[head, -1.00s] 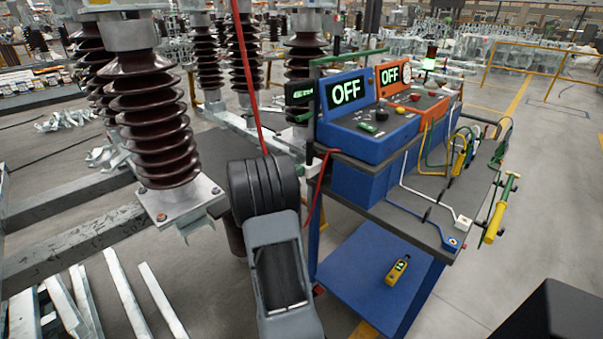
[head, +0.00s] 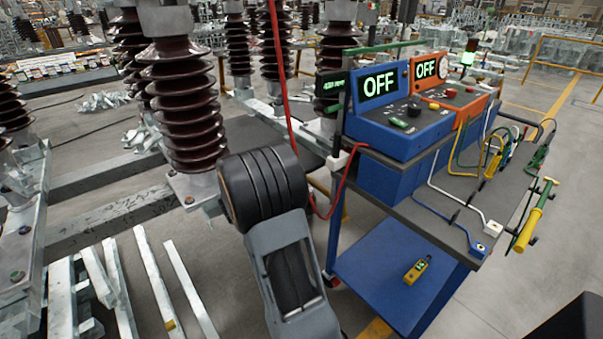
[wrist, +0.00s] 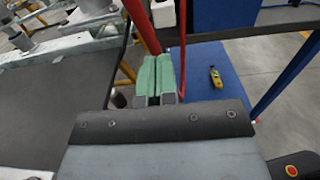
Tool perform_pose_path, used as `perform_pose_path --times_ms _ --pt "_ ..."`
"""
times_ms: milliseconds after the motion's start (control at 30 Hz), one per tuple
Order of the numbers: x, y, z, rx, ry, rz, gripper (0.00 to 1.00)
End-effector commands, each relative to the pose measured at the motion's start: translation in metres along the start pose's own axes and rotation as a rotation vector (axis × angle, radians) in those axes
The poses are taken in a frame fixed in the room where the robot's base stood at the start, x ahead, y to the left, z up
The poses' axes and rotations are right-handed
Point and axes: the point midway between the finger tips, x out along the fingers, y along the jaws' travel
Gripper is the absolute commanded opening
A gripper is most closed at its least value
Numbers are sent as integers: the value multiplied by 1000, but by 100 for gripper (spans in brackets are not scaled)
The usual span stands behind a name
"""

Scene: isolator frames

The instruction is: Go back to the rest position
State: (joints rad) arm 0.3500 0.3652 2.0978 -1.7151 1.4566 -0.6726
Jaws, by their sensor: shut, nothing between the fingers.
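My gripper (wrist: 157,77) shows in the wrist view with its two green-padded fingers together and nothing between them. Beyond the fingertips are a red pole and a thin red cable. In the head view my arm rises at the lower middle, between the brown insulator column (head: 190,110) and the instrument cart (head: 400,195). The gripper itself is hidden behind my arm there.
The cart carries a blue unit (head: 395,125) and an orange unit (head: 470,100), both reading OFF. A yellow handheld device (head: 417,270) lies on its blue lower shelf (head: 375,280). Metal bars (head: 155,275) lie at the left. Floor right of the cart is clear.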

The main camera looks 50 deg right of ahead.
Motion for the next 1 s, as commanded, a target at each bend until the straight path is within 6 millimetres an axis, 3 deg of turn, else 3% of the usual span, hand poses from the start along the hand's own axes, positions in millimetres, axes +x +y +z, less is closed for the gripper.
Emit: perform_pose_path --times_ms 400,500,633,767,833,1000 --pt "-10 0 -1 30 7 2 0" --pt "-11 -9 -22 116 107 -46 0" --pt "-27 -46 -56 295 330 -223 0" --pt "-78 -81 -53 594 598 -453 0" --pt "-113 -94 -42 762 742 -579 0" --pt "-203 -114 10 1112 1090 -867 0"
